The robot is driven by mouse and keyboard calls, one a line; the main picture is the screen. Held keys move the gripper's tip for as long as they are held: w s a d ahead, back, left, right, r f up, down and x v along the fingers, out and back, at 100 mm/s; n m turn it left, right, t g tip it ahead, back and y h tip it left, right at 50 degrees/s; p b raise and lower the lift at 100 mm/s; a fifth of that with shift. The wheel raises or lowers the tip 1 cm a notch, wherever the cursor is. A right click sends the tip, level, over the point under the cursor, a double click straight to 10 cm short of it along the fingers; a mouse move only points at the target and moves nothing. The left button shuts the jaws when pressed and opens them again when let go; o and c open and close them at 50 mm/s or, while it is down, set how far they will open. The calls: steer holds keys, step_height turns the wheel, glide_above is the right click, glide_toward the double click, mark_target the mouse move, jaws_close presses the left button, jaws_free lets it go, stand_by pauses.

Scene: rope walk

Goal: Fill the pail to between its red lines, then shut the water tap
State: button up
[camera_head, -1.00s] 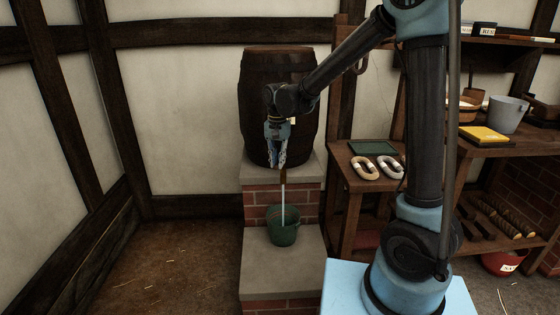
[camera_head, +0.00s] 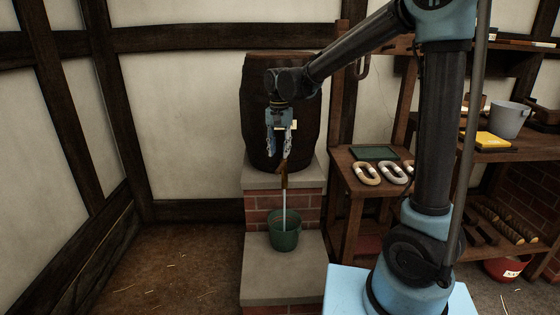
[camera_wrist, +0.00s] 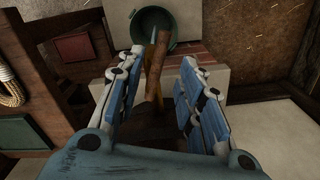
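The dark wooden barrel (camera_head: 262,95) has a brown wooden tap (camera_head: 284,180) low on its front. A pale stream of water (camera_head: 284,205) runs from the tap into the green pail (camera_head: 285,241). The pail stands upright under the tap; its red lines and water level cannot be made out. My gripper (camera_head: 281,154) points down just above the tap, in front of the barrel. In the wrist view, its fingers (camera_wrist: 161,57) are spread, with the tap (camera_wrist: 156,65) showing between and beyond them; contact cannot be told. The pail (camera_wrist: 183,32) shows beyond the fingertips.
The pail stands on a stone-topped brick step (camera_head: 285,275). At right, a wooden bench (camera_head: 345,165) holds rope coils (camera_head: 366,173) and a green tray (camera_head: 374,153). Shelves farther right hold a grey bucket (camera_head: 510,120). The floor at left is open.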

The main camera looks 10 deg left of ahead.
steer(key=shift+r, duration=2.7)
steer(key=shift+r, duration=0.1)
step_height(320, 180, up, 5)
glide_above(279, 167)
step_height(279, 167, down, 17)
steer(key=shift+f, duration=0.1)
steer(key=shift+w, duration=0.1)
jaws_close()
